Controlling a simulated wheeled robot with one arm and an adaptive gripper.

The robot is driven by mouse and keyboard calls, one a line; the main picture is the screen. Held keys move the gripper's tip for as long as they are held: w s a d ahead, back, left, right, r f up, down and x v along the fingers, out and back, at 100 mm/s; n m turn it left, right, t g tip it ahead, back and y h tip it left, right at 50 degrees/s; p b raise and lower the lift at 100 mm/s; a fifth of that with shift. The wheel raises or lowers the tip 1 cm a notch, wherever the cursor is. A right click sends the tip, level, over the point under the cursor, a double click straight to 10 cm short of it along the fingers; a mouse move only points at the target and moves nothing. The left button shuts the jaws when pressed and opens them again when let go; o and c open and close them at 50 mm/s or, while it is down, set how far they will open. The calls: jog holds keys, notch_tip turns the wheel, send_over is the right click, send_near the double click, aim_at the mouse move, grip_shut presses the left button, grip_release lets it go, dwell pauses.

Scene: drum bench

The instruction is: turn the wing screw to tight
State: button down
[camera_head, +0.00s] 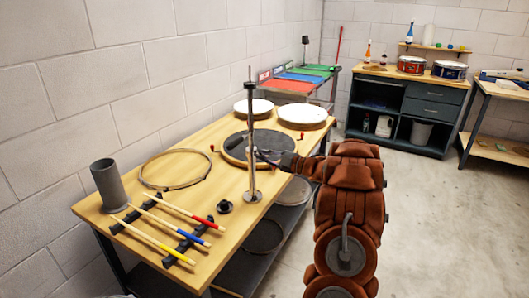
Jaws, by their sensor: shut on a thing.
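My gripper (265,154) is at the upright metal stand (252,175) on the wooden bench, about midway up the stand. It appears shut at the stand, where the wing screw would be. The wing screw itself is too small and too covered by the fingers to make out. The stand is upright, with a dark collar near its upper part and a round pale base near the bench's front edge. My arm reaches in from the right.
On the wooden bench (181,241) are a dark round pad (235,147) behind the stand, white drum heads (303,113), a metal hoop (150,182), a grey cup (109,187), a black knob (225,206) and colored drumsticks (158,240) on racks. The floor at the right is clear.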

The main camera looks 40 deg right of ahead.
jog(key=m+p, duration=0.4)
jog(key=m, duration=0.2)
jog(key=shift+a+f+m+p, duration=0.1)
jog(key=shift+m+p, duration=0.55)
jog(key=shift+m, duration=0.35)
jog(key=shift+a+f+m+p, duration=0.1)
jog(key=shift+m+p, duration=0.55)
jog(key=shift+m, duration=0.35)
jog(key=shift+f, duration=0.1)
jog(key=c, duration=1.2)
grip_release()
jog(key=v, duration=1.2)
jog(key=shift+s, duration=0.15)
